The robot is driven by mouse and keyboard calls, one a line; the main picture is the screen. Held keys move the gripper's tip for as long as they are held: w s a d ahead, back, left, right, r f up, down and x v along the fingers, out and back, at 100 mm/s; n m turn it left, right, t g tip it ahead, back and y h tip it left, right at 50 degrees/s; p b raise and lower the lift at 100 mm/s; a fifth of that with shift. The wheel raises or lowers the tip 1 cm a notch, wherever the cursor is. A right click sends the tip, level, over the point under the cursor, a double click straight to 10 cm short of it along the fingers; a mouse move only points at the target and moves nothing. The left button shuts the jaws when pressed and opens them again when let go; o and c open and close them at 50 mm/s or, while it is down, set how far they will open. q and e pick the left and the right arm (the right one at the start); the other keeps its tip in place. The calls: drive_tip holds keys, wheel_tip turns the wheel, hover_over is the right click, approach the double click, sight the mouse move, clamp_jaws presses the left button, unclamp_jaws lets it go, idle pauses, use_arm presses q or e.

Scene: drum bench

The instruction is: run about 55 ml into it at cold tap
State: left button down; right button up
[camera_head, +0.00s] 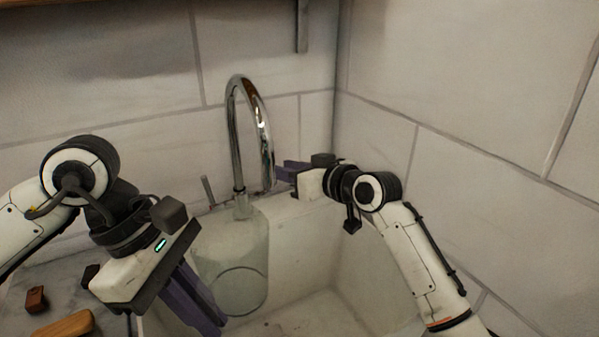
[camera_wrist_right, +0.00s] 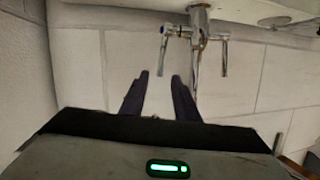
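A clear glass vessel (camera_head: 232,265) stands in or just over the sink below the chrome tap (camera_head: 236,135). An ellipse shows low in it; I cannot tell whether it is water or its base. My left gripper (camera_head: 205,318) is at its lower left, fingers overlapping its edge; whether they clasp it is unclear. My right gripper (camera_head: 285,172) is beside the spout's right side. Its fingers (camera_wrist_right: 160,80) are apart and empty in the right wrist view, short of the tap's blue-marked lever (camera_wrist_right: 163,40). The other lever (camera_wrist_right: 224,57) is at right. No water stream shows.
The white sink basin (camera_head: 310,312) lies below, with tiled walls close behind and at right. A small brown block (camera_head: 36,299) and a wooden piece (camera_head: 66,326) lie on the marble counter at left. A shelf edge (camera_head: 260,6) runs along the top.

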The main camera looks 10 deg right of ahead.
drive_tip(key=v, duration=0.5)
idle(0.4)
